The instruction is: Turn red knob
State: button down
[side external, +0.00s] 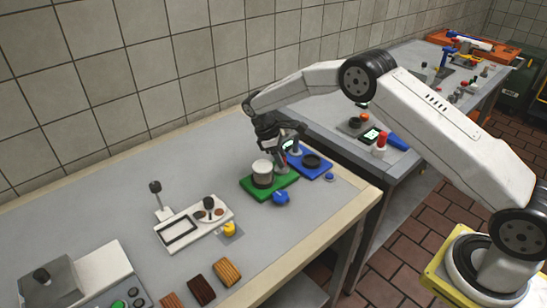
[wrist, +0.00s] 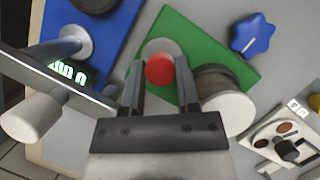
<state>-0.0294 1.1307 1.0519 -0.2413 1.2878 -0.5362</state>
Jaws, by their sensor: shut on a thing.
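The red knob (wrist: 159,70) is round and sits over the green plate (wrist: 200,35) in the wrist view. My gripper (wrist: 159,75) has one finger on each side of the knob and is shut on it. In the side external view my gripper (side external: 281,155) points down over the green plate (side external: 250,192), and only a small bit of red shows among the fingers. The knob's turn angle cannot be told.
A white-topped dark cylinder (side external: 262,168) stands on the green plate, close beside my gripper. A blue star knob (side external: 280,198) is at the plate's front. A blue plate (side external: 322,172) lies to the right. A white tray device (side external: 180,232) stands left.

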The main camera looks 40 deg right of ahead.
jog(key=shift+c, duration=1.7)
grip_release()
jog(key=shift+n, duration=0.3)
jog(key=n+t, duration=0.1)
jog(key=n, duration=0.1)
jog(key=shift+r+n+h, duration=0.1)
jog(key=shift+n+h, duration=0.2)
jog(key=shift+h, duration=0.1)
jog(key=n+t, duration=0.1)
jog(key=n, duration=0.3)
jog(key=shift+a+h, duration=0.1)
jog(key=shift+h, duration=0.2)
jog(key=n+t, duration=0.1)
jog(key=n, duration=0.1)
jog(key=n+t, duration=0.1)
jog(key=n, duration=0.2)
jog(key=shift+s+n+t, duration=0.2)
jog(key=shift+n+t, duration=0.1)
notch_tip(320, 180, up, 7)
jog(key=w+a+m+g+y, duration=0.1)
jog(key=m+g, duration=0.3)
jog(key=m, duration=0.8)
jog(key=shift+w+a, duration=0.6)
jog(key=shift+w, duration=0.25)
